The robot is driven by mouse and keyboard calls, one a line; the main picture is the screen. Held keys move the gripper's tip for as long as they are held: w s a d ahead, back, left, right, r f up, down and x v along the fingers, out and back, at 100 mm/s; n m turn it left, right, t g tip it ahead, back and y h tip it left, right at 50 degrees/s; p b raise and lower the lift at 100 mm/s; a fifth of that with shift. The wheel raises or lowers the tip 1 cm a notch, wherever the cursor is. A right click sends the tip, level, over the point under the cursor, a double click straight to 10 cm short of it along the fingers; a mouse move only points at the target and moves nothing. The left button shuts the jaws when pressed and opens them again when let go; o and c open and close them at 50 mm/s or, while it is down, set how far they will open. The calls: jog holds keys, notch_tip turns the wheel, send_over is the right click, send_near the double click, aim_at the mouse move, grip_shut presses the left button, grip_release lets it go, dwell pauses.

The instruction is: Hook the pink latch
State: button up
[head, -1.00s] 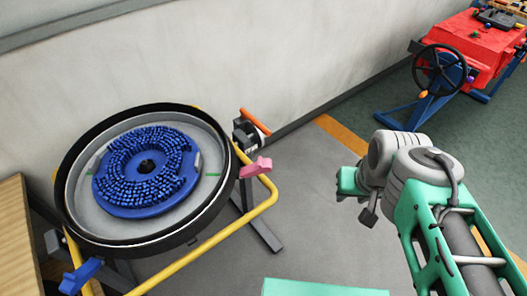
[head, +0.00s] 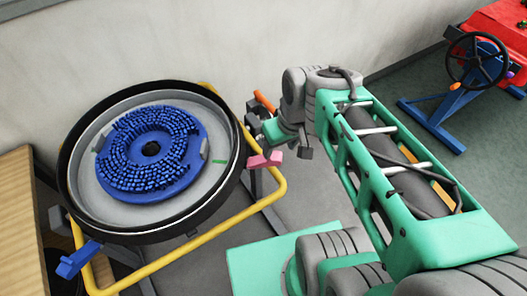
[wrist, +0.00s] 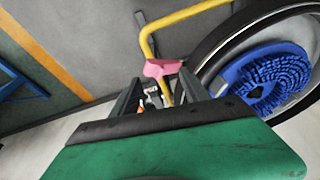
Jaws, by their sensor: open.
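The pink latch (head: 265,160) sits on the right side of the round black-rimmed tank (head: 240,165), beside the yellow tube frame. It also shows in the wrist view (wrist: 162,68), just beyond and between my fingertips. My gripper (head: 254,122) is just above and behind the latch in the head view, at the tank's right rim. In the wrist view my gripper (wrist: 158,90) has its two dark fingers spread apart with nothing held between them. I cannot tell whether a finger touches the latch.
A blue latch (head: 78,259) is at the tank's lower left. A blue brush disc (head: 150,190) lies in the tank. The yellow frame (head: 215,232) runs around the front. An orange handle (head: 264,101) is behind my gripper. A wooden surface (head: 20,225) stands at left.

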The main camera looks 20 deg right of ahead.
jog(key=w+d+f+n+y, duration=0.1)
jog(key=f+n+y, duration=0.1)
jog(key=f, duration=0.1)
jog(key=w+d+f+n+y+b, duration=0.1)
jog(key=f+n+y, duration=0.1)
jog(key=f, duration=0.1)
jog(key=w+d+f+n+g+y+b, duration=0.1)
jog(key=f+n+y, duration=0.1)
jog(key=f, duration=0.1)
jog(key=shift+w+d+f, duration=0.2)
jog(key=shift+w+d, duration=0.15)
jog(key=shift+d, duration=0.05)
jog(key=n+t+y+b, duration=0.2)
jog(key=n+t+y, duration=0.1)
jog(key=n+y, duration=0.3)
send_near(281, 157)
jog(key=f+x, duration=0.1)
jog(key=x, duration=0.2)
jog(key=b+x, duration=0.5)
jog(key=x, duration=0.1)
jog(key=shift+w+a+f, duration=0.1)
jog(key=shift+w+a, duration=0.15)
jog(key=shift+a, duration=0.1)
jog(key=shift+w+a+b, duration=0.15)
jog(key=shift+a+b, duration=0.2)
grip_shut()
